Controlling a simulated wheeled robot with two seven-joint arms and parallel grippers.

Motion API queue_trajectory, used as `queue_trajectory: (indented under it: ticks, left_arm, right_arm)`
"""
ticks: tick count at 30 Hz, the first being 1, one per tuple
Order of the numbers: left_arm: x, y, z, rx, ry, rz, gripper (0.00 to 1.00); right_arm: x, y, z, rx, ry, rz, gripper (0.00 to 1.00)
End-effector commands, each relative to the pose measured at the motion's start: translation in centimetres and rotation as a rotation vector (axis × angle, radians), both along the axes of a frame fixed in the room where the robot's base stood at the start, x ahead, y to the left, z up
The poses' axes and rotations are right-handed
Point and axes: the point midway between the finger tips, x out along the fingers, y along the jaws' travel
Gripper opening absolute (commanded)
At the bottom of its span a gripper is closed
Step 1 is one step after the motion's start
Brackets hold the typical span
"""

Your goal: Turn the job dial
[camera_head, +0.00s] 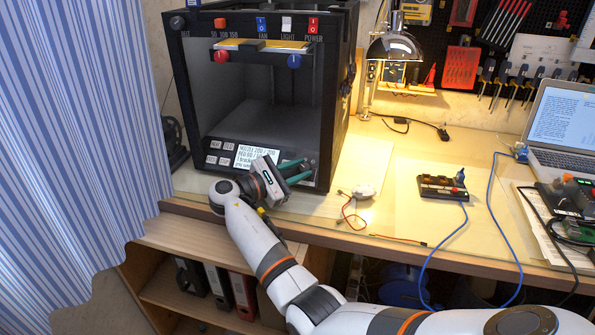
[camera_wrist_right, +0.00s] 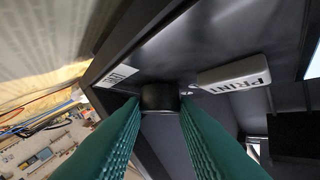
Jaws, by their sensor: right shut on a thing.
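The job dial, a round black knob (camera_wrist_right: 160,97), sits on the dark front panel in the right wrist view. My right gripper (camera_head: 304,168) is at the lower front of the black 3D printer (camera_head: 190,85). Its two green fingers also show in the right wrist view (camera_wrist_right: 158,112), closed on the two sides of the dial. In the head view the dial is hard to make out near the fingers. The printer's lit screen (camera_head: 243,158) is left of the fingers, partly covered by the gripper. My left gripper is not in view.
A light PRINT button (camera_wrist_right: 234,76) is close beside the dial. A lamp (camera_head: 393,48), a small black device (camera_head: 442,187) and a laptop (camera_head: 563,120) stand to the right on the wooden bench. A striped curtain (camera_head: 60,150) hangs at the left.

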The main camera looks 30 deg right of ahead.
Motion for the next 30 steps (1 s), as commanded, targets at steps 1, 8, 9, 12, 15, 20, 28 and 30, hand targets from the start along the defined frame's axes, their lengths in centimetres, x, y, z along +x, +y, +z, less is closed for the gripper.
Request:
queue_trajectory:
  ticks: [1,8,9,12,15,20,28,30]
  left_arm:
    - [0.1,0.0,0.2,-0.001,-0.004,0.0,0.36]
    - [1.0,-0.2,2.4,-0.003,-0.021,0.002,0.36]
    - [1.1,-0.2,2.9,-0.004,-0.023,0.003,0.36]
    - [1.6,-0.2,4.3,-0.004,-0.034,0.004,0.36]
    - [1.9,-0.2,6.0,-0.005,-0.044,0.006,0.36]
    - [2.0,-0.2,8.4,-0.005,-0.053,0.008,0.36]
    - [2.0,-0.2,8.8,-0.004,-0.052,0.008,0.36]
    - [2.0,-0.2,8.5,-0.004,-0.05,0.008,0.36]
  right_arm:
    - [0.1,0.0,0.0,0.009,-0.008,-0.015,0.04]
    - [0.4,0.0,0.1,0.07,-0.08,-0.128,0.04]
    - [0.4,0.0,0.1,0.085,-0.096,-0.155,0.04]
    - [0.5,0.0,0.2,0.122,-0.141,-0.225,0.04]
    - [0.7,-0.1,0.3,0.162,-0.186,-0.297,0.04]
    - [0.8,-0.2,0.5,0.221,-0.253,-0.404,0.04]
    - [0.9,-0.3,0.8,0.275,-0.315,-0.503,0.04]
    - [0.9,-0.3,0.8,0.284,-0.326,-0.521,0.04]
